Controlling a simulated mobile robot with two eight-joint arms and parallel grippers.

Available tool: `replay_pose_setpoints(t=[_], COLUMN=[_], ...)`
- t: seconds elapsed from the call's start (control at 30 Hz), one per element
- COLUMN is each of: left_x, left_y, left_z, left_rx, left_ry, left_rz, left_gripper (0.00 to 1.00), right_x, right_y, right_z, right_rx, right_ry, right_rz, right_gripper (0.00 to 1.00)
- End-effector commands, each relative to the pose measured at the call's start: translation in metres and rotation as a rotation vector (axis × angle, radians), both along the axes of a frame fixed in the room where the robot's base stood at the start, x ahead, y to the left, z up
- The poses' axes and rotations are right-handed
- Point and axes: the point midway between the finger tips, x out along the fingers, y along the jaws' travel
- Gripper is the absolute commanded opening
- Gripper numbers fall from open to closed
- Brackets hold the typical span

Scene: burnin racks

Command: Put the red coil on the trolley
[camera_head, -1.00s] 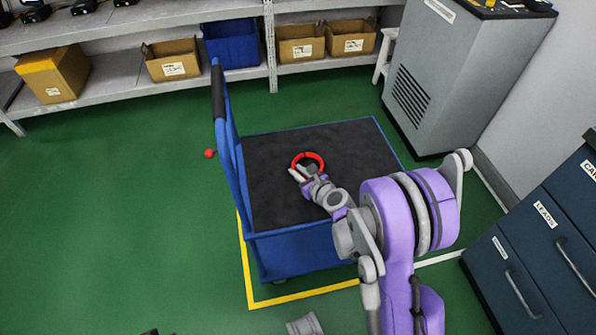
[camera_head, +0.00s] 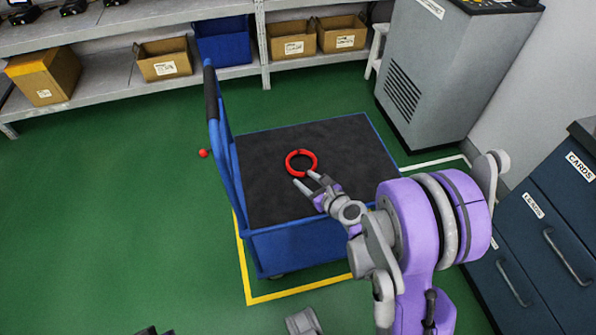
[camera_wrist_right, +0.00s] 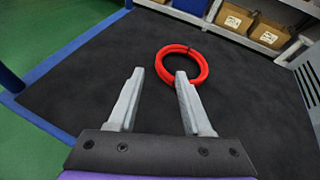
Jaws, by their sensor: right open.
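The red coil (camera_head: 288,163) lies flat on the dark deck of the blue trolley (camera_head: 262,205), near its middle. It also shows in the right wrist view (camera_wrist_right: 204,67), beyond the fingertips. My right gripper (camera_head: 305,178) is open and empty, just on the near side of the coil. In the right wrist view the gripper (camera_wrist_right: 160,74) has its two grey fingers apart, and the right fingertip overlaps the coil's near edge in the picture. The fingers do not hold the coil. My left gripper is not clearly in view.
The trolley's upright handle (camera_head: 212,105) stands at its left side. A grey cabinet (camera_head: 425,70) stands at the back right, dark drawers (camera_head: 535,225) at the right. Shelves with boxes (camera_head: 163,60) line the back. Green floor is free at the left.

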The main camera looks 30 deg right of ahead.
Motion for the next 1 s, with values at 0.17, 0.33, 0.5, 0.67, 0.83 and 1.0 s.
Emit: replay_pose_setpoints(t=[0.17,0.33,0.5,0.67,0.83,1.0], left_x=[-0.001,-0.001,-0.001,-0.001,-0.001,-0.001], left_y=[0.000,0.000,0.000,0.000,0.000,0.000], left_z=[0.005,0.005,0.005,0.005,0.005,0.005], left_rx=[0.000,0.000,0.000,0.000,0.000,0.000], left_ry=[-0.001,-0.002,-0.002,-0.002,-0.002,-0.002], left_rz=[0.000,0.000,0.000,0.000,0.000,0.000], left_gripper=[0.00,0.00,0.00,0.00,0.00,0.00], right_x=[-0.022,-0.030,-0.049,-0.093,-0.153,-0.205], right_y=[-0.002,0.009,0.056,0.099,0.118,0.113], right_z=[0.010,0.015,0.026,0.034,0.040,0.045], right_rx=[0.000,-0.090,-0.509,-1.045,-1.562,-1.925], right_ry=[0.000,0.016,0.076,0.105,0.080,0.018], right_rz=[-0.001,0.065,0.390,0.855,1.384,1.838], right_gripper=[0.49,0.49,0.49,0.49,0.49,0.49])
